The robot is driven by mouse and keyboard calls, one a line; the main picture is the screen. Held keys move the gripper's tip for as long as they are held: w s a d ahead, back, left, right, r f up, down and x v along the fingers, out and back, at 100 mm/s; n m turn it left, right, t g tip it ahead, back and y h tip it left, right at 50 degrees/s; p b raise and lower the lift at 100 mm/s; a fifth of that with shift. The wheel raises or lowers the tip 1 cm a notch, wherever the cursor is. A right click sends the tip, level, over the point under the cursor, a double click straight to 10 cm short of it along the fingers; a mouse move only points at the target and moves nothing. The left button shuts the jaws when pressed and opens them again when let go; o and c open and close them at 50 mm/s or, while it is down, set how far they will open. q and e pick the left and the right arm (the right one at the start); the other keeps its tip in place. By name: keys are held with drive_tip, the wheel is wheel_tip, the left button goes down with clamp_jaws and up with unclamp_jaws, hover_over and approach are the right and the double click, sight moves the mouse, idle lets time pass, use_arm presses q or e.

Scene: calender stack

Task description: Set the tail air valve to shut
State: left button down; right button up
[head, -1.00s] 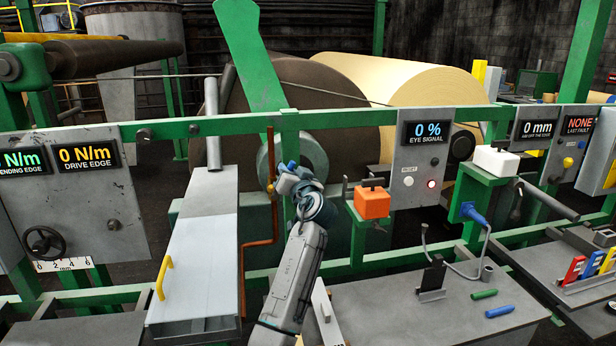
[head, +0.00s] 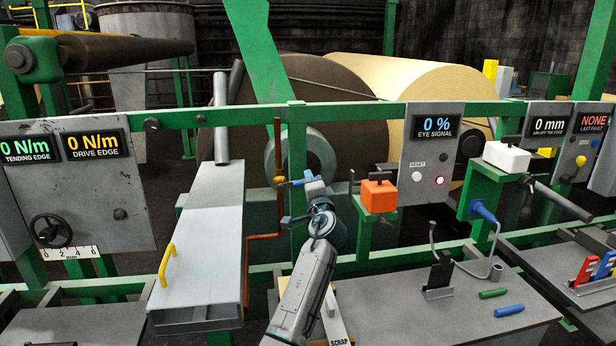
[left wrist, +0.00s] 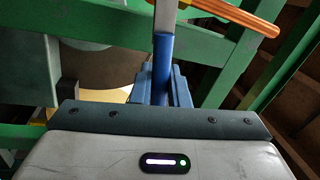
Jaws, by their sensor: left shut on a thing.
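The tail air valve has a small brass body (head: 280,180) on a copper pipe, left of a green upright. Its short blue lever (head: 294,183) sticks out to the right, roughly level, across the pipe. My left gripper (head: 308,179) is shut on the lever's outer end. In the left wrist view, the blue fingers (left wrist: 163,88) close around a narrow bar, and the copper pipe (left wrist: 232,12) crosses at the top right. The valve body is not clear in that view. My right gripper is not in view.
The green rail (head: 350,113) and upright (head: 297,170) stand close behind my gripper. An orange box (head: 380,197) with a handle is just right of it. A long grey box (head: 205,250) with a yellow handle is at left. A grey bench (head: 440,310) lies at lower right.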

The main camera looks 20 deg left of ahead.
use_arm(q)
drive_tip(key=shift+f+m+h, duration=0.3)
drive_tip(key=shift+f+m, duration=0.25)
drive_tip(key=shift+m, duration=0.65)
drive_tip(key=shift+f+t, duration=0.15)
drive_tip(key=shift+t, duration=0.15)
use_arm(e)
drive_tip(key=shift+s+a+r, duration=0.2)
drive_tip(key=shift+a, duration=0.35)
use_arm(q)
drive_tip(key=c, duration=1.4)
unclamp_jaws()
drive_tip(key=shift+a+f, duration=0.1)
drive_tip(key=shift+c, duration=0.2)
drive_tip(key=shift+w, duration=0.1)
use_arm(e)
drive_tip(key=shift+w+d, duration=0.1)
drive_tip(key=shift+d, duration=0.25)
use_arm(q)
drive_tip(key=shift+f, duration=0.1)
